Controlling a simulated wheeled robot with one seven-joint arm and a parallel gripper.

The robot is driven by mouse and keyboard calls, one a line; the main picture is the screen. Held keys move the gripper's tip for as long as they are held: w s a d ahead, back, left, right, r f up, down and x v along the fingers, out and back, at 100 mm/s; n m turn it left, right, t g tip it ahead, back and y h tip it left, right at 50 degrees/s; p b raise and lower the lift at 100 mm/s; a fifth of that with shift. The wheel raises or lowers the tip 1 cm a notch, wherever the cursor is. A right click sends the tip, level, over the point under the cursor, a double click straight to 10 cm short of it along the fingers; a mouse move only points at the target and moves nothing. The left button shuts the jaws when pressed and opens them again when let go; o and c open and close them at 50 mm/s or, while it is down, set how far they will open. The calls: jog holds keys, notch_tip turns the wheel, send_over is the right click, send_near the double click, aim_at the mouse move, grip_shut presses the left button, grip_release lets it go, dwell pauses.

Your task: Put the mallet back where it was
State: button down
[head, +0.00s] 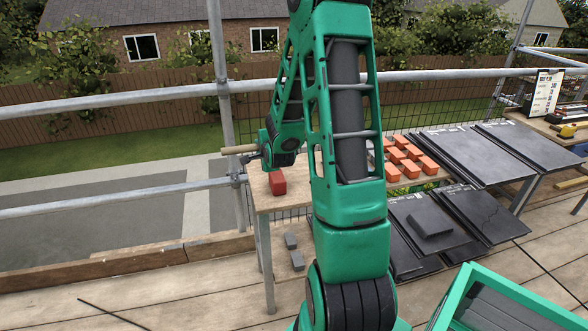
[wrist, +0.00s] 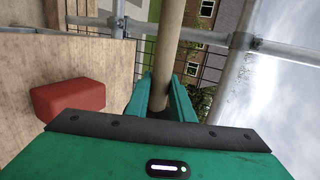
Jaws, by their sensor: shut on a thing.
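The mallet shows as a pale wooden handle (head: 238,149), sticking out to the left of my gripper (head: 259,152) in the head view. In the wrist view, the handle (wrist: 169,42) runs between the two green fingers of my gripper (wrist: 162,82), which is shut on it. The handle is held roughly level above the left end of the wooden bench (head: 262,203). I cannot make out the mallet's head; a dark part lies low between the fingers in the wrist view. A red block (head: 277,182) stands on the bench below my gripper, apart from it; it also shows in the wrist view (wrist: 67,98).
Scaffold poles (head: 110,95) run close behind and left of the bench. Orange blocks (head: 404,160) and dark slates (head: 470,152) lie to the right. Two grey blocks (head: 297,260) are on the deck. A far-right table holds a clipboard (head: 545,92) and a yellow tool (head: 567,131).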

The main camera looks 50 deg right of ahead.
jog(key=d+f, duration=0.2)
jog(key=d, duration=0.2)
jog(key=d+f, duration=0.2)
jog(key=d, duration=0.2)
jog(key=d+f, duration=0.2)
jog(key=d, duration=0.2)
jog(key=shift+w+f, duration=0.4)
jog(key=shift+f, duration=2.1)
jog(key=c, duration=1.8)
grip_release()
jog(key=v, duration=1.2)
jog(key=shift+r, duration=0.15)
